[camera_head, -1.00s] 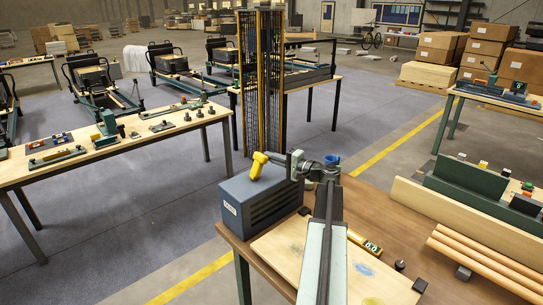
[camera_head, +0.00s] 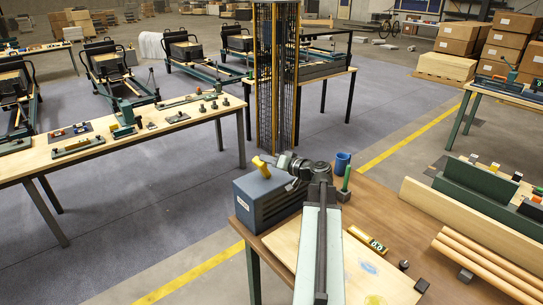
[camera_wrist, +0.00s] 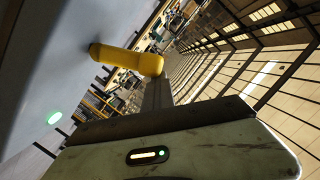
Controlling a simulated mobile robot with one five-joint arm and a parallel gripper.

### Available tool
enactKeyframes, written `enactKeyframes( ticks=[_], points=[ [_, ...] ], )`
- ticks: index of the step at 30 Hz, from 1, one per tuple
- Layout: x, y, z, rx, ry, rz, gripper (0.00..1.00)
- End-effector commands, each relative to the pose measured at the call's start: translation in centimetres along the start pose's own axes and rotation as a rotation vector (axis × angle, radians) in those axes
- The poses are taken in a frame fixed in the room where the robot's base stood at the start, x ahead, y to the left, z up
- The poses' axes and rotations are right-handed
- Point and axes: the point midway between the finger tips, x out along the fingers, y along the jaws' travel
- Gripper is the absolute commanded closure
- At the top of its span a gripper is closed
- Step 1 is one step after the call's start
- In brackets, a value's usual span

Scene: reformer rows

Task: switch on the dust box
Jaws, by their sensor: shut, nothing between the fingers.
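The dust box (camera_head: 262,208) is a blue-grey case with a pale label, on the left end of the brown bench. Its yellow lever (camera_head: 261,167) stands on top and leans to the left in the head view. In the wrist view the lever (camera_wrist: 125,58) is a rounded yellow bar beside a large grey surface. A green spot (camera_wrist: 54,117) glows on that surface. My gripper (camera_head: 279,161) is shut and empty, just right of the lever. Its tip shows dark in the wrist view (camera_wrist: 157,95), close to the lever; I cannot tell whether they touch.
A blue cup (camera_head: 343,160) and a green upright stick (camera_head: 347,178) stand behind my arm. A pale board (camera_head: 375,275), a yellow level (camera_head: 366,240) and wooden rods (camera_head: 485,262) lie on the bench. A dark rack (camera_head: 277,80) rises behind the box.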

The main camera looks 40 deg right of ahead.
Motion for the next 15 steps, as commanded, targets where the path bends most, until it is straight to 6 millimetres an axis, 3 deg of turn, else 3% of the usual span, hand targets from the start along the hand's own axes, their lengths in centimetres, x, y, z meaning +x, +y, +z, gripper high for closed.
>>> enactKeyframes(
  ticks=[15],
  points=[
    [0.24, -0.60, 1.18, -0.046, -0.002, 0.022, 1.00]
  ],
)
